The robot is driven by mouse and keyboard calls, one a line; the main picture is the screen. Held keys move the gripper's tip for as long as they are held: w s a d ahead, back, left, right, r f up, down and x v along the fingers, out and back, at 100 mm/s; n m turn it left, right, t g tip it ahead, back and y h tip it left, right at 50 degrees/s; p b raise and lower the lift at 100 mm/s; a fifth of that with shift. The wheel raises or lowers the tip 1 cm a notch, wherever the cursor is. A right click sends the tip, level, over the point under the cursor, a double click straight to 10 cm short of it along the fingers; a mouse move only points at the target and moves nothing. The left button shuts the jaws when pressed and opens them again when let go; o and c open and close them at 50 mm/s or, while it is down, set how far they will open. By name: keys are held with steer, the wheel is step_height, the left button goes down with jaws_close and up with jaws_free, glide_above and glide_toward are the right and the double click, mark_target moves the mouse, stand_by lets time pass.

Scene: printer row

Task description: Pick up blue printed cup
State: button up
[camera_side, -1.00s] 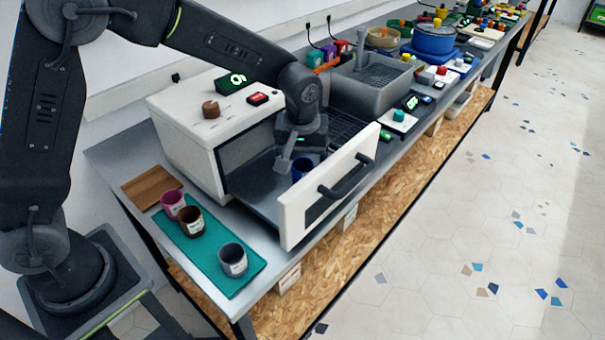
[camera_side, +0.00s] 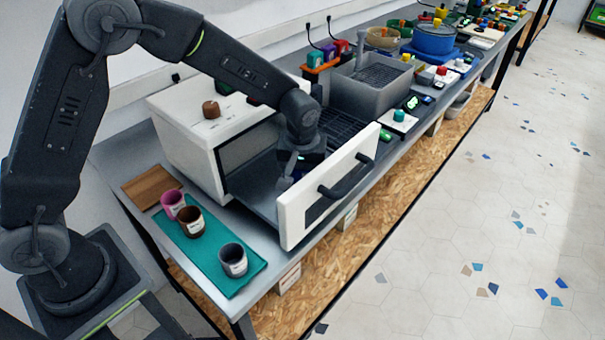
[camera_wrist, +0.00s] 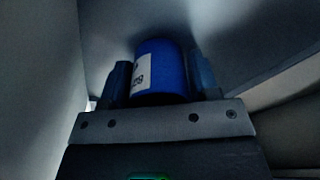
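The blue printed cup (camera_wrist: 160,72) has a white label and sits between the two fingers of my gripper (camera_wrist: 162,82) in the wrist view. One finger is on each side, very close to the cup's wall. I cannot tell whether they press on it. In the side view my gripper (camera_side: 289,180) reaches down into the pulled-out drawer of the white oven-like box, and it mostly hides the cup there. The cup's lower part is hidden by the gripper body in the wrist view.
The drawer's white front panel (camera_side: 328,188) with a dark handle stands close to my gripper. The white box (camera_side: 190,135) is behind. A teal mat (camera_side: 215,262) holds a pink cup (camera_side: 173,204), a brown cup (camera_side: 191,221) and a grey cup (camera_side: 233,260). A grey sink (camera_side: 365,98) lies beyond.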

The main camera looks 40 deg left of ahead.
steer(key=c, duration=0.5)
